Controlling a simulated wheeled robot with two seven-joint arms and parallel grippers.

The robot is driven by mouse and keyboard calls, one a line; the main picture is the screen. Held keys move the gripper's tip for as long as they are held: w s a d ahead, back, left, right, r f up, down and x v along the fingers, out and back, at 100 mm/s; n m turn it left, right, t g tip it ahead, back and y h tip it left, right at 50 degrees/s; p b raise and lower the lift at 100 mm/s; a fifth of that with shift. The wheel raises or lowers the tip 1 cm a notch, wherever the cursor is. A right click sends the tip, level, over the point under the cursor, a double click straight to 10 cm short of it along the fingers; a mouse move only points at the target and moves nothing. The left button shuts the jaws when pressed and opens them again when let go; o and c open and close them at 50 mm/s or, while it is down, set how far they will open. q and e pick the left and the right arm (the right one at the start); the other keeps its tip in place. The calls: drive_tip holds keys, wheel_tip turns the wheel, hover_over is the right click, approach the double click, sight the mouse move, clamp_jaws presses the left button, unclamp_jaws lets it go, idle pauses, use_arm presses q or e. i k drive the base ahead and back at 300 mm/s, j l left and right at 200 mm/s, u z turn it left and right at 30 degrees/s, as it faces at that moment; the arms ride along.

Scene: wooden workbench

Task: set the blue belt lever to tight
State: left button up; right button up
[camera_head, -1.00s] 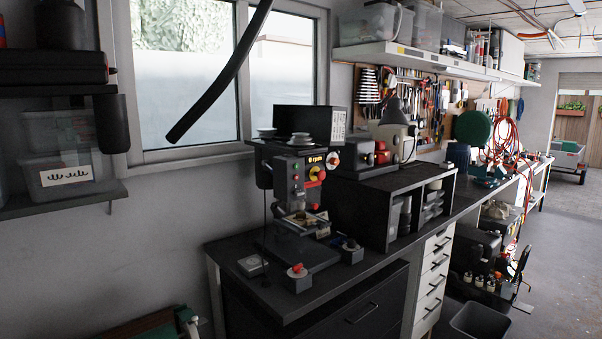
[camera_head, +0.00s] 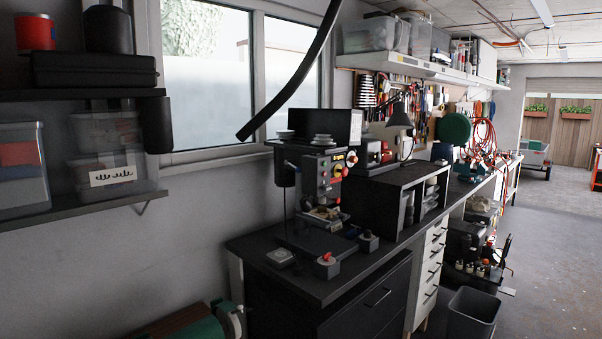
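A small bench drill press (camera_head: 318,190) stands on the near end of the dark workbench (camera_head: 300,288), with yellow and red knobs on its head. In front of it on the bench sit a small box with a red knob (camera_head: 327,264) and another small dark box (camera_head: 368,241) whose top looks dark bluish. I cannot make out a blue belt lever for certain or read its setting at this distance. Neither of my grippers shows in this view.
A black open shelf box (camera_head: 385,208) stands right of the drill press. Wall shelves (camera_head: 100,200) with clear bins are at the left. A dark hose (camera_head: 290,80) hangs before the window. A bin (camera_head: 472,313) stands on the floor; the floor (camera_head: 550,260) at right is open.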

sight(298, 168)
drive_tip(key=i+l+z, duration=0.55)
drive_tip(key=i+z, duration=0.2)
drive_tip(key=i, duration=0.1)
